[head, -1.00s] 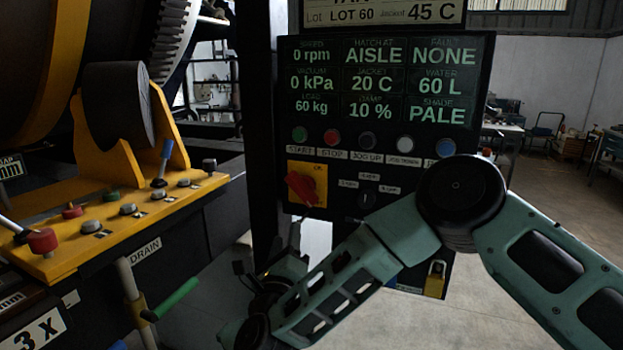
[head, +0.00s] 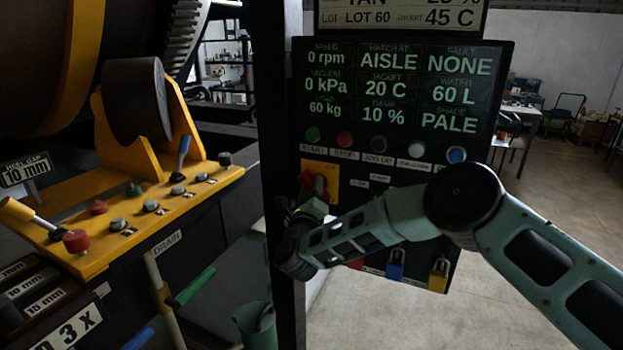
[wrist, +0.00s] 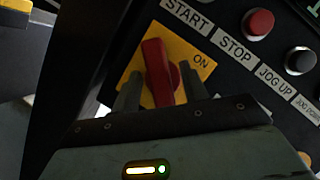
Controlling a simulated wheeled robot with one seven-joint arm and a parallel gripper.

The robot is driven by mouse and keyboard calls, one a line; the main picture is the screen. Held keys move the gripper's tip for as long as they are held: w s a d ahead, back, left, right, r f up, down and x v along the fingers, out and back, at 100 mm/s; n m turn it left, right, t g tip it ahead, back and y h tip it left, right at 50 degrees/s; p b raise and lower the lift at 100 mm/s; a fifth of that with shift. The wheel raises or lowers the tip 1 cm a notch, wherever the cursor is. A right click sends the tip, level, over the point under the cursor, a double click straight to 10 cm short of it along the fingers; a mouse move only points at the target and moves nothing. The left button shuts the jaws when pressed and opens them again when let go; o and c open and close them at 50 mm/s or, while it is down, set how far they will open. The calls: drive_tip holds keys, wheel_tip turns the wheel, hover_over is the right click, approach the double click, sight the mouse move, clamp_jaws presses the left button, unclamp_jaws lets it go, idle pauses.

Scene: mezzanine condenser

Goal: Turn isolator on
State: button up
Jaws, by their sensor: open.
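The isolator is a red rotary handle (wrist: 158,72) on a yellow plate (wrist: 197,57) marked ON, low on the left of the dark control panel. In the head view the handle (head: 322,186) is partly covered by my gripper (head: 312,203). In the wrist view my gripper (wrist: 161,92) is open, with one grey finger on each side of the handle's lower part. Contact between fingers and handle cannot be told. The handle's long grip runs nearly upright in the wrist view, and the ON mark lies to its right.
START (head: 313,134) and STOP (head: 345,139) buttons sit just above the isolator. A yellow lever console (head: 130,215) stands left. Open floor (head: 520,235) lies right.

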drive_tip(key=shift+w+r, duration=0.15)
drive_tip(key=shift+w, duration=0.55)
clamp_jaws()
